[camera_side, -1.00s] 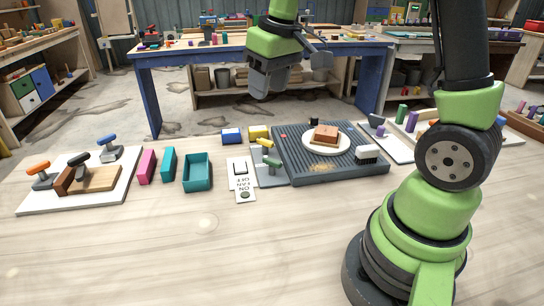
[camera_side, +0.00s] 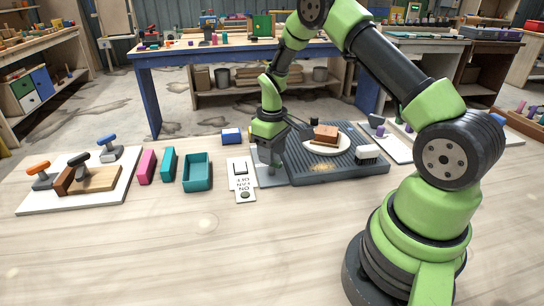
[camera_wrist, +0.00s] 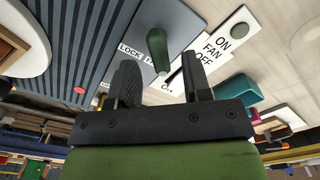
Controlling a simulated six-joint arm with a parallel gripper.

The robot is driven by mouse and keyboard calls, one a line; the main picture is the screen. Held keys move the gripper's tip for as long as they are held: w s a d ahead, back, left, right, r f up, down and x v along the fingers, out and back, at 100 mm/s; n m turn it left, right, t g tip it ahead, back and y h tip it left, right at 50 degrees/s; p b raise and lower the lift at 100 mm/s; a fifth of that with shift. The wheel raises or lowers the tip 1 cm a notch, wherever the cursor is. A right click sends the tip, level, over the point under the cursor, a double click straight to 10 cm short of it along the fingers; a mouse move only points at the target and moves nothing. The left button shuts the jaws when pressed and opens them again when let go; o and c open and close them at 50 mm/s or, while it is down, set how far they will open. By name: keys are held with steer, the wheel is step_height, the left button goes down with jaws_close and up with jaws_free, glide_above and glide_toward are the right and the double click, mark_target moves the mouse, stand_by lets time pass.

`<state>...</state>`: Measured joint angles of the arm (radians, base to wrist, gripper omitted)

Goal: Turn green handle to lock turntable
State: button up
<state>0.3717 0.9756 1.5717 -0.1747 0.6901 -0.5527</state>
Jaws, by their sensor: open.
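The green handle (camera_wrist: 157,45) stands on a grey plate (camera_wrist: 184,24) beside a LOCK label, partly visible in the wrist view. My gripper (camera_wrist: 160,78) is open above it, and the handle shows ahead of the gap between the two fingers. I cannot tell whether they touch it. In the side view my gripper (camera_side: 268,155) is low over the plate and mostly hides the handle. The white round turntable (camera_side: 342,149) carries a brown block (camera_side: 325,135) and sits on a dark ribbed board (camera_side: 375,176).
A FAN ON/OFF switch panel (camera_side: 242,182) lies left of the plate. A white brush (camera_side: 367,153) lies on the board's right. The front tabletop is clear.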

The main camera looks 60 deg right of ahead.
steer(key=shift+f, duration=0.95)
jaws_close()
